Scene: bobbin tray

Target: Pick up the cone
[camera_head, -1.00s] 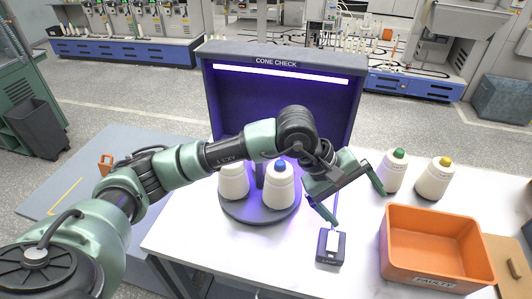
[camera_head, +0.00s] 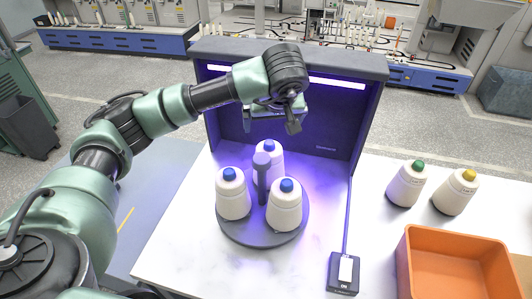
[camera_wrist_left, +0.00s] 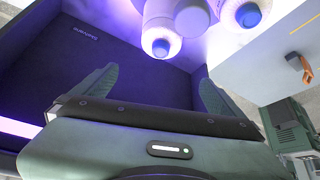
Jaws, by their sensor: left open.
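Three white cones with blue tips stand upright on a round dark turntable (camera_head: 233,232): a left one (camera_head: 233,198), a front right one (camera_head: 284,208) and a back one (camera_head: 269,150). Two more white cones stand on the table at the right, one with a green tip (camera_head: 405,188) and one with a yellow tip (camera_head: 455,194). My left gripper (camera_head: 275,118) is open and empty, raised in front of the booth above the back cone. In the left wrist view its spread fingers (camera_wrist_left: 158,82) have nothing between them; two blue-tipped cones (camera_wrist_left: 160,32) show beyond. My right gripper is out of view.
The dark booth (camera_head: 340,130) with a violet light bar stands behind the turntable, close to my left gripper. A grey post (camera_head: 262,180) rises amid the cones. An orange bin (camera_head: 455,250) and a small boxed device (camera_head: 343,272) stand at the right front.

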